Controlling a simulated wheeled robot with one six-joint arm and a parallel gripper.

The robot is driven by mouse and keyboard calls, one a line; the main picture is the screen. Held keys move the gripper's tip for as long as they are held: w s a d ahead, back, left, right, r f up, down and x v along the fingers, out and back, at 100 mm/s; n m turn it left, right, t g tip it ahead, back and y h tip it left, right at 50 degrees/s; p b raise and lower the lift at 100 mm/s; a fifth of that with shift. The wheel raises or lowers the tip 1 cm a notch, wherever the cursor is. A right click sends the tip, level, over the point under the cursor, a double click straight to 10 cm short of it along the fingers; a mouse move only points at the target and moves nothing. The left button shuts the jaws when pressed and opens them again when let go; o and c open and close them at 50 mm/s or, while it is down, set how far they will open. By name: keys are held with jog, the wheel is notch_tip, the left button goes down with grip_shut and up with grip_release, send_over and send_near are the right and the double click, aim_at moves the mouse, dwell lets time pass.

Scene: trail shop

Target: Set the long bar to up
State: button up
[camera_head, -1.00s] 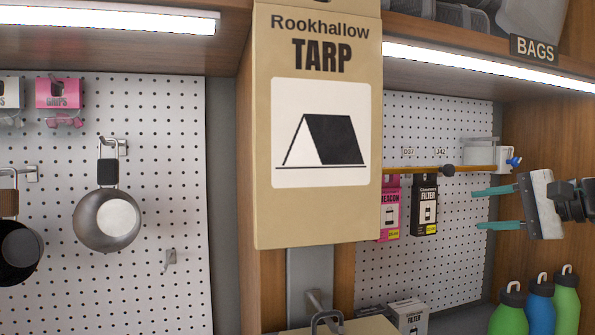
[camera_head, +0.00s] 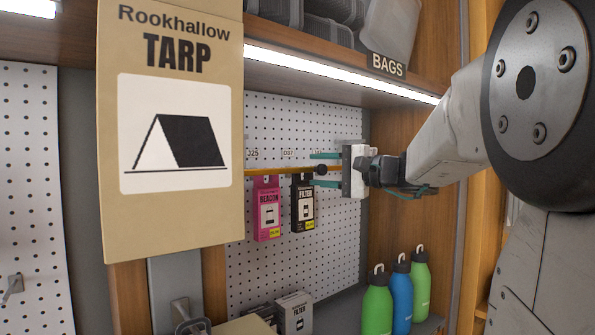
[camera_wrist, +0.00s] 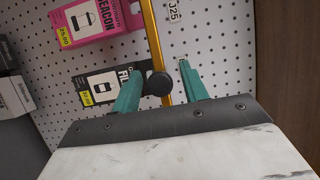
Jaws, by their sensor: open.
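The long bar (camera_head: 280,171) is a thin yellow-orange rod lying about level in front of the white pegboard, with a black round knob (camera_head: 321,170) on it. Its left part is hidden behind the tarp box. In the wrist view the bar (camera_wrist: 154,40) runs up from the knob (camera_wrist: 158,84). My gripper (camera_head: 316,169) is open, with one teal finger above the knob and one below in the head view. In the wrist view my gripper (camera_wrist: 160,82) has a finger on each side of the knob. Gaps show there; I cannot tell its depth between them.
A pink Beacon box (camera_head: 267,210) and a black Filter box (camera_head: 302,206) hang just below the bar. A large tarp box (camera_head: 170,125) stands close in front at left. Green and blue bottles (camera_head: 402,295) stand below my gripper. A lit shelf (camera_head: 340,77) is above.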

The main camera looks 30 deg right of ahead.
jog(key=shift+c, duration=0.3)
grip_shut()
jog(key=shift+r, duration=2.8)
jog(key=shift+o, duration=0.3)
grip_release()
jog(key=v, duration=0.7)
jog(key=shift+s+d, duration=0.15)
jog(key=shift+s, duration=0.25)
